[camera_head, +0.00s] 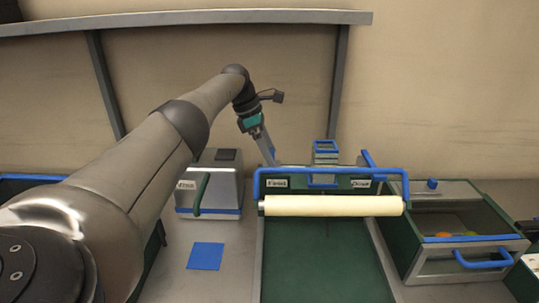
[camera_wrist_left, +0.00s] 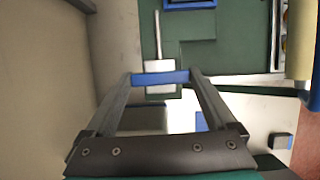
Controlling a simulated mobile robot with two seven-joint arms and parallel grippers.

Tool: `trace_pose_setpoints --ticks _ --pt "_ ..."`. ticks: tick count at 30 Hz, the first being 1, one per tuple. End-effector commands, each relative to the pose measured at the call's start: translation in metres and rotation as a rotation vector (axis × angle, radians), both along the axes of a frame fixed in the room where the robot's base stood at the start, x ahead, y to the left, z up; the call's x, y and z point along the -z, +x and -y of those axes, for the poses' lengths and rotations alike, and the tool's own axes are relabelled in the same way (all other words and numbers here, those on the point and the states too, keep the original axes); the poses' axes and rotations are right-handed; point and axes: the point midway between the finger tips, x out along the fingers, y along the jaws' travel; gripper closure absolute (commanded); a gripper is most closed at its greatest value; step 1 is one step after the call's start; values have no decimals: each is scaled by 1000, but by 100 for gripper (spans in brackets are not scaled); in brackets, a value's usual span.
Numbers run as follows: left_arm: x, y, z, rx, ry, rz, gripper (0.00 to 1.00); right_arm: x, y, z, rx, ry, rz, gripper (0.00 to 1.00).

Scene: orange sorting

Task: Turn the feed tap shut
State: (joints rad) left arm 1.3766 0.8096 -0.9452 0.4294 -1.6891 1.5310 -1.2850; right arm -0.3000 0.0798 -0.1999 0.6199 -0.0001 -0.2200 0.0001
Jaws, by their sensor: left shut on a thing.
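My left gripper (camera_head: 269,150) reaches down behind the left end of the green machine, near a small label at its left. In the left wrist view its two fingers (camera_wrist_left: 160,78) are shut on a short blue bar (camera_wrist_left: 160,77), which looks like the feed tap's handle. The bar lies across between the fingertips, over a pale metal block (camera_wrist_left: 160,63) on a green surface. In the head view a narrow blue piece (camera_head: 272,157) shows at the fingertips. The tap's base is hidden behind the machine's front.
A blue rail (camera_head: 330,170) and a cream roller (camera_head: 333,206) cross the machine's front. A grey box with a green handle (camera_head: 201,193) stands left, near a blue square (camera_head: 205,256). A blue-handled drawer unit (camera_head: 484,263) stands right. A metal shelf (camera_head: 190,18) runs above.

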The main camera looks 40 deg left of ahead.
Motion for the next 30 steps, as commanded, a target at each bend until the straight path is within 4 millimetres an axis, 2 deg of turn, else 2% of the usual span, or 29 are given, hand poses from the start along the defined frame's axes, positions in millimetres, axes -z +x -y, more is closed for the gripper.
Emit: trace_pose_setpoints --ticks 25,26,28,30 --pt "0 0 -1 39 4 1 66 6 0 0 0 0 0 53" --pt "0 0 -1 39 4 1 7 6 0 0 0 0 0 53" --pt "0 0 -1 38 3 1 0 6 0 0 0 0 0 53" --pt "0 0 -1 38 3 1 0 6 0 0 0 0 0 53"
